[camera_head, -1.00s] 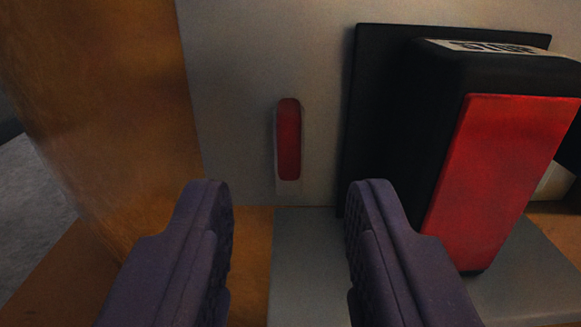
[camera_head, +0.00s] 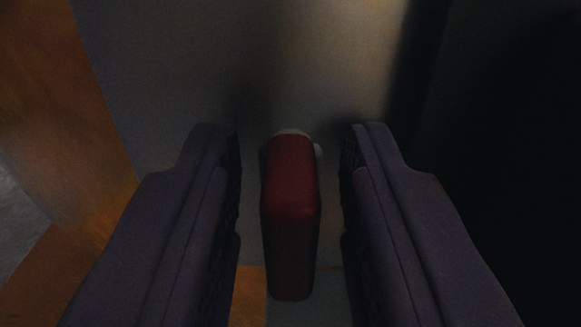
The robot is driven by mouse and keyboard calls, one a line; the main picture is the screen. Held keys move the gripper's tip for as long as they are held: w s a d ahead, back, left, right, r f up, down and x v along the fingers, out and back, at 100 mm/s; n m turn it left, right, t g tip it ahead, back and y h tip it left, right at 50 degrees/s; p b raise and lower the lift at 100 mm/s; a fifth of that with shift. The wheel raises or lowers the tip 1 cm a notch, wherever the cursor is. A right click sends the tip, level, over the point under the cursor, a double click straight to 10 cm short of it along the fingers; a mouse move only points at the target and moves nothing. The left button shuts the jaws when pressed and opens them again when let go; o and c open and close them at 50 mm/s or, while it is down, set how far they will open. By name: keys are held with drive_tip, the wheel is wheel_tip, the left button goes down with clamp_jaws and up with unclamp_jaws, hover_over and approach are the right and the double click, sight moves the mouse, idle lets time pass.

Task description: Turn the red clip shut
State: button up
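The red clip (camera_head: 290,205) is an upright, rounded red bar on the pale panel (camera_head: 240,60). It stands out from the panel, with a small light-coloured part showing behind its top. My gripper (camera_head: 292,150) is open, with one dark purple finger on each side of the clip. A gap shows between the clip and each finger, so neither finger appears to touch it. The clip's mount behind it is mostly hidden.
An orange-brown surface (camera_head: 50,110) borders the panel on the left and continues below. A large dark block (camera_head: 510,130) fills the right side, close to my right finger. The view is dim and shadowed.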

clamp_jaws()
drive_tip(key=shift+n, duration=0.3)
drive_tip(key=n, duration=0.3)
drive_tip(key=shift+a+f, duration=0.1)
drive_tip(key=n, duration=0.9)
drive_tip(key=shift+a+f+n, duration=0.1)
drive_tip(key=shift+f+n, duration=0.05)
drive_tip(key=shift+n, duration=0.15)
drive_tip(key=n, duration=0.4)
drive_tip(key=shift+s+n, duration=0.1)
drive_tip(key=shift+n, duration=0.2)
drive_tip(key=shift+f, duration=0.1)
